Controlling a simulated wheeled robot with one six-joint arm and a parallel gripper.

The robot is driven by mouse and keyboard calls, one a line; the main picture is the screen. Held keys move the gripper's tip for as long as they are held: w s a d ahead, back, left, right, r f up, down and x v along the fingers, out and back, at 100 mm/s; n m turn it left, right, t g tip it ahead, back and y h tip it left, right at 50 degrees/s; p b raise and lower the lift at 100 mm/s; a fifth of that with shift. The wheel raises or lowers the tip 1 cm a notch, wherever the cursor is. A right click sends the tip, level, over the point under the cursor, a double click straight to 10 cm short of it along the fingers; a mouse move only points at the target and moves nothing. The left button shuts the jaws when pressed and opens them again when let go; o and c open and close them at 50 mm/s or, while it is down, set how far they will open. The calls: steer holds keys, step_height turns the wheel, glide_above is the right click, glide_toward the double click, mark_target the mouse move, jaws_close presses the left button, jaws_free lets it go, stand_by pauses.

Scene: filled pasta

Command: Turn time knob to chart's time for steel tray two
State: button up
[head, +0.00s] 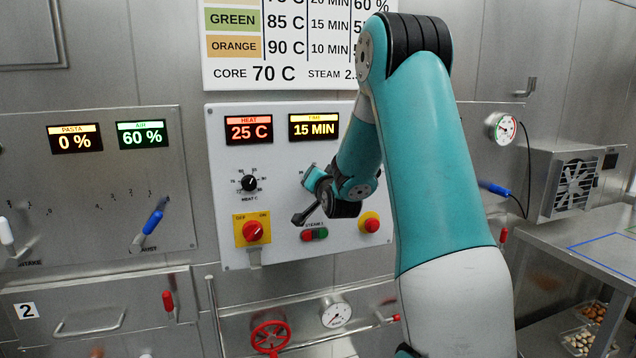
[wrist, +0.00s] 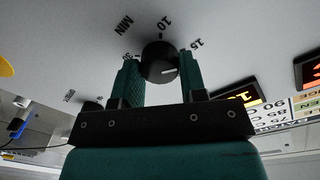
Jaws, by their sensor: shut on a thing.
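The time knob (wrist: 160,60) is a round black knob with a short white mark, on a pale panel. It sits between the two teal fingers of my gripper (wrist: 159,72), which are shut on it. In the head view my gripper (head: 310,205) is at the panel below the time display (head: 313,127), which reads 15 MIN, and the knob is hidden there. The chart (head: 235,75) above shows GREEN 85 C, 15 MIN and ORANGE 90 C, 10 MIN; its top is cut off and its right side partly covered by my arm. A "2" label (head: 26,310) marks a front at lower left.
The heat display (head: 248,130) reads 25 C above the heat knob (head: 249,183). A red switch on yellow (head: 252,231), green and red buttons (head: 314,235) and a red button (head: 371,224) surround my gripper. A red valve wheel (head: 270,337) is below.

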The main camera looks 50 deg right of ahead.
steer(key=shift+f, duration=0.15)
steer(key=o, duration=0.9)
steer(key=b+v, duration=1.2)
steer(key=v, duration=0.5)
steer(key=shift+s+a, duration=0.1)
steer(key=shift+s, duration=0.15)
